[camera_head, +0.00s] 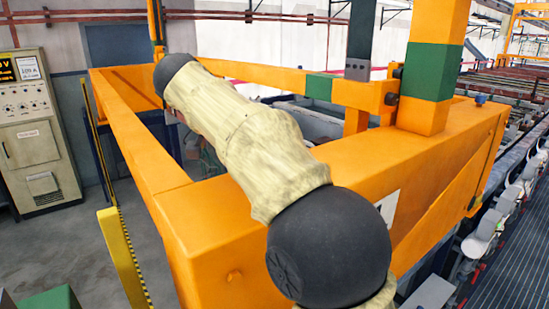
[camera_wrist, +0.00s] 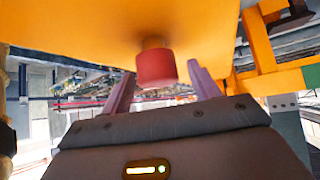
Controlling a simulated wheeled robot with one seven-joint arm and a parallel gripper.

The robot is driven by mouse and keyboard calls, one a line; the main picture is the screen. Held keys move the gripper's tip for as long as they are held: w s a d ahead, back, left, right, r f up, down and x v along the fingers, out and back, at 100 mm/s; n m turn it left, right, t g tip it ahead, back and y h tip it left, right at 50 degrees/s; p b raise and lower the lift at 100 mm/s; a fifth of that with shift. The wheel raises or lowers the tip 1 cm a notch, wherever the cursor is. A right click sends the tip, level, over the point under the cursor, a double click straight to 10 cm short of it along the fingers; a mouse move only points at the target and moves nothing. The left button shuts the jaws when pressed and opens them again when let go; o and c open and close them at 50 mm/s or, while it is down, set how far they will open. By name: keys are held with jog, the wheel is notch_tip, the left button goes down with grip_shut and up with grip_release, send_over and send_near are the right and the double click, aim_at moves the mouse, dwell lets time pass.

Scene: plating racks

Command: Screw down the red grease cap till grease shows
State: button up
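The red grease cap (camera_wrist: 156,68) shows in the wrist view, on a short brownish stem against the orange frame (camera_wrist: 120,30). My gripper (camera_wrist: 161,72) is open, with one purple finger on each side of the cap. The cap lies between the fingertips in the picture, with a gap on both sides; how deep it sits between them I cannot tell. In the head view my arm crosses the orange frame (camera_head: 330,170), and the cap and my gripper are hidden.
A control cabinet (camera_head: 38,135) stands at the left. A yellow post (camera_head: 124,258) stands near the frame's left corner. An orange upright with a green band (camera_head: 432,70) rises from the frame. A conveyor-like line (camera_head: 505,235) runs along the right.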

jog(key=p+v, duration=0.4)
jog(key=v, duration=0.1)
jog(key=shift+r+p, duration=0.3)
jog(key=shift+p, duration=0.05)
jog(key=shift+p+v, duration=0.6)
jog(key=shift+v, duration=0.45)
jog(key=shift+a+f, duration=0.1)
jog(key=shift+f, duration=0.1)
